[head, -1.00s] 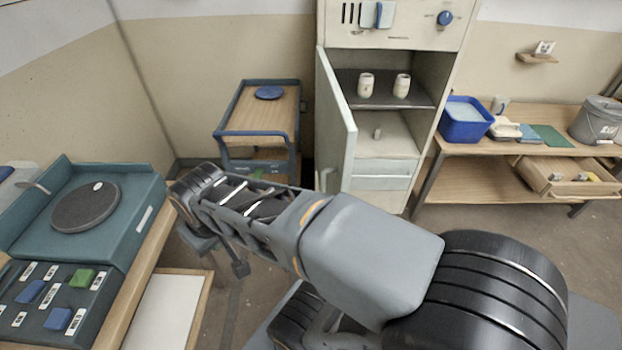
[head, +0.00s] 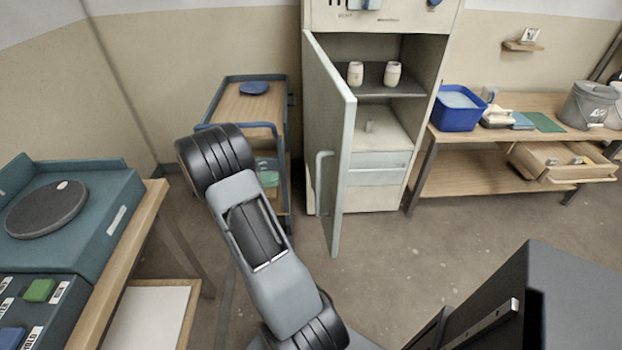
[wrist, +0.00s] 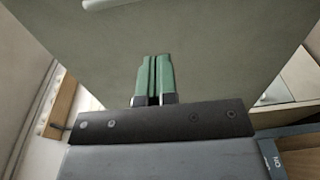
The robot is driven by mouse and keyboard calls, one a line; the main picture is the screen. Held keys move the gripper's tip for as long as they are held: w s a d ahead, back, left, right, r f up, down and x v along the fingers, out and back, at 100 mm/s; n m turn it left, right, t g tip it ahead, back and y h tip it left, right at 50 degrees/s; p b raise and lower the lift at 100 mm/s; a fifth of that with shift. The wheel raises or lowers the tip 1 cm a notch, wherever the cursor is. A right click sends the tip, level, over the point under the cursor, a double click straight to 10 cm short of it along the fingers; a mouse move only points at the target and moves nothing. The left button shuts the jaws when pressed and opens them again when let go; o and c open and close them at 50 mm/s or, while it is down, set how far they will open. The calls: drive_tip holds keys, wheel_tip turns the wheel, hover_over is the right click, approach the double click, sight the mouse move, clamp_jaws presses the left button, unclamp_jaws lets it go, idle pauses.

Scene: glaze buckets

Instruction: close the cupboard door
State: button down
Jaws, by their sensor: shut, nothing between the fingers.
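The cupboard door (head: 318,118) stands open in the head view, hinged at the left side of the pale cupboard (head: 309,192) and swung out toward me. Its pale handle (head: 321,172) is on the outer face, near the free edge. In the wrist view a broad grey-green panel, which looks like the door (wrist: 225,60), fills most of the picture, with a pale bar like the handle (wrist: 103,4) at the top edge. My gripper (wrist: 154,60) has green fingers, shut and empty, in front of this panel. I cannot tell whether they touch it. The head view does not show the fingers.
Two pale cups (head: 392,73) stand on the cupboard's shelf. A wheeled cart (head: 240,105) stands left of the cupboard. A bench (head: 480,136) with a blue tub (head: 458,108) is at the right. A worktable with a turntable (head: 45,209) is at the left. Floor before the cupboard is clear.

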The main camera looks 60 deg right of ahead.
sight(329, 173)
drive_tip(key=p+x, duration=0.1)
drive_tip(key=x, duration=1.3)
drive_tip(key=shift+w+d, duration=0.1)
